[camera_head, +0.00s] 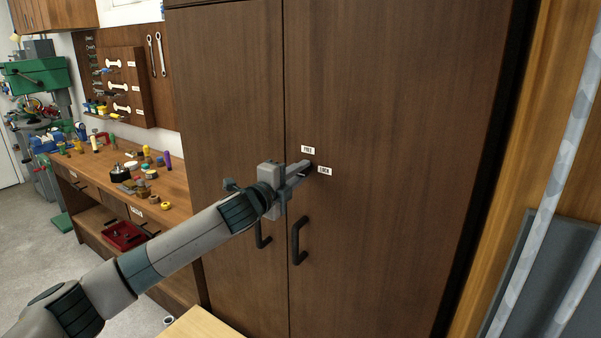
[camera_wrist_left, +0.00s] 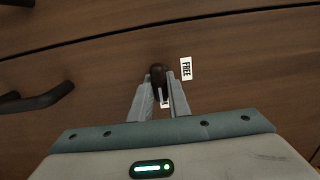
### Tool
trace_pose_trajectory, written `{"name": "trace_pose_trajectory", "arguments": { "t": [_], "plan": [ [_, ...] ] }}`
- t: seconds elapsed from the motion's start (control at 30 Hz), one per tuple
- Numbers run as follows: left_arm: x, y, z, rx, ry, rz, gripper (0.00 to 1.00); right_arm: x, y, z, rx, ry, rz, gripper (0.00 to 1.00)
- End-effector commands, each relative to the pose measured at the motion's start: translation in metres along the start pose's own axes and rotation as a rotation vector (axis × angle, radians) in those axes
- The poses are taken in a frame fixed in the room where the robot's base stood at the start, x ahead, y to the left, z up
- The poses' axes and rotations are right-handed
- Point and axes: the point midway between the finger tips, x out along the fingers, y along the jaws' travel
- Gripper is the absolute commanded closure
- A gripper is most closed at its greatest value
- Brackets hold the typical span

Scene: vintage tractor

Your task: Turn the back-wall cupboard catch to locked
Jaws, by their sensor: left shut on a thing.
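The cupboard (camera_head: 400,110) has tall dark brown double doors. Its catch (camera_wrist_left: 157,72) is a small dark knob, mostly hidden by my fingers in the head view. A white FREE label (camera_head: 308,149) sits just above the catch, and a LOCK label (camera_head: 324,170) sits to its right. FREE also shows right of the catch in the wrist view (camera_wrist_left: 185,68). My left gripper (camera_head: 304,169) is shut on the catch, with a finger on each side. I cannot tell which label the catch points to. My right gripper is not in view.
Two dark door handles (camera_head: 299,240) stick out below my left gripper. A workbench (camera_head: 175,206) with several small items stands at the left, under a tool board (camera_head: 126,80) with wrenches. A grey panel (camera_head: 550,275) stands at the right.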

Motion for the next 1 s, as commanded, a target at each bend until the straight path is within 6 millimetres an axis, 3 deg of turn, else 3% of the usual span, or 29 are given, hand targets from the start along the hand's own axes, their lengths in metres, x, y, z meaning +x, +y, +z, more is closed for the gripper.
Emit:
{"name": "trace_pose_trajectory", "arguments": {
  "t": [0.13,0.17,0.23,0.67,1.0],
  "plan": [
    [0.0,0.002,-0.001,0.002,0.0,0.002,1.0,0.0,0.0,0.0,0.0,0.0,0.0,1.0],
    [0.0,0.002,-0.001,0.002,0.0,0.002,0.8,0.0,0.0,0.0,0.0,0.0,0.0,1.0],
    [0.0,0.002,-0.001,0.002,0.0,0.002,0.66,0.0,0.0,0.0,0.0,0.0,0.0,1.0],
    [-0.003,0.001,0.0,0.0,-0.001,0.001,0.66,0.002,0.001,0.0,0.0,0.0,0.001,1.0],
    [-0.034,0.003,0.0,0.001,0.0,-0.001,0.66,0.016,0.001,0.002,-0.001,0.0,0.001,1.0]
  ]
}}
